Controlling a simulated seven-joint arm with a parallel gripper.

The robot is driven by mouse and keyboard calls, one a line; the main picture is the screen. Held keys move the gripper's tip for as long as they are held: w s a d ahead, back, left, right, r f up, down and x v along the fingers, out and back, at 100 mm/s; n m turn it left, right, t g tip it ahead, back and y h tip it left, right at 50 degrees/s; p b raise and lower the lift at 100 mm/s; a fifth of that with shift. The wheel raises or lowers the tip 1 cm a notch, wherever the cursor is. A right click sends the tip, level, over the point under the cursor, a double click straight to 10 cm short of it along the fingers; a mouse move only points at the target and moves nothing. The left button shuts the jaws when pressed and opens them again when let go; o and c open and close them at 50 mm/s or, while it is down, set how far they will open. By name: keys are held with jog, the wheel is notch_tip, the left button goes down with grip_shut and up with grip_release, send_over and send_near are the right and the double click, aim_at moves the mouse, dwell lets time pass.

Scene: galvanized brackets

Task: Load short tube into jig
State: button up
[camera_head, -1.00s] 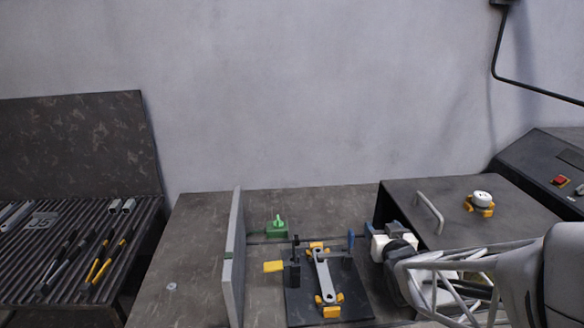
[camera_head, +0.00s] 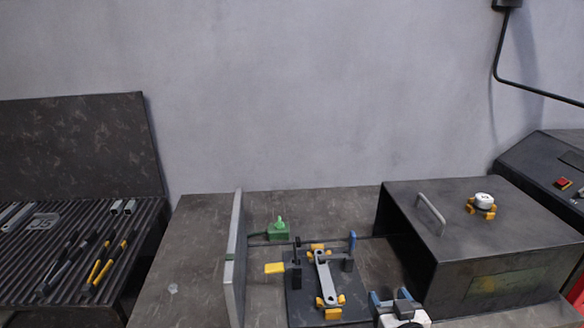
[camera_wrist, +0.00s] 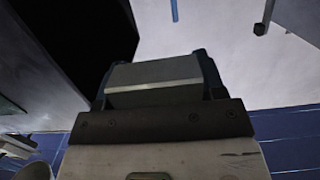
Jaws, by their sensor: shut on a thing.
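The jig is a dark plate (camera_head: 299,309) on the bench, with orange locators and dark posts. A flat grey link (camera_head: 323,278) lies in it between the orange locators. My gripper (camera_head: 398,300) is at the bottom of the head view, just right of the jig's front right corner. In the wrist view my gripper (camera_wrist: 158,80) is shut on a grey block-like piece, apparently the short tube (camera_wrist: 155,84). The held piece is dim, and its lower part is hidden by the gripper body. It is apart from the jig.
A dark box (camera_head: 455,215) with a handle stands right of the jig. An upright grey panel (camera_head: 236,258) and a green device (camera_head: 278,231) are on the left. A slatted rack (camera_head: 75,235) at far left holds tubes and tools.

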jog(key=shift+f, duration=0.1)
jog(key=shift+f, duration=2.7)
jog(key=shift+f, duration=2)
jog(key=shift+f, duration=0.25)
jog(key=o, duration=1)
jog(key=shift+s+r, duration=0.15)
jog(key=shift+s, duration=1.8)
jog(key=shift+s+r, duration=0.15)
jog(key=shift+s, duration=1.8)
